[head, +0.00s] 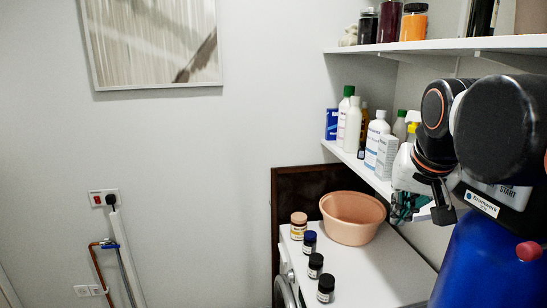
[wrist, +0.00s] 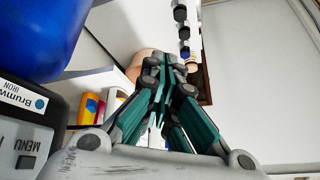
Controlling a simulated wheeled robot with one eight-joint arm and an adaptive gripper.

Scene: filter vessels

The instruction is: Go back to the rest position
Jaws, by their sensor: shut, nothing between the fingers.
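My gripper (head: 407,212) is at the right of the head view, hanging below the arm's dark wrist joint, in front of the shelf and above the white washing machine. It also shows in the wrist view (wrist: 166,66), where its green-sided fingers come together. It is shut and empty. It appears apart from the bottles and the basin. My arm's upper joints, black with orange rings, hide part of the wall and shelf.
A blue filter vessel (head: 480,265) with a black control head (head: 508,205) stands close at the right. The washing machine (head: 385,275) carries a peach basin (head: 352,217) and several small jars (head: 315,265). A shelf (head: 350,160) holds bottles. The left side is free.

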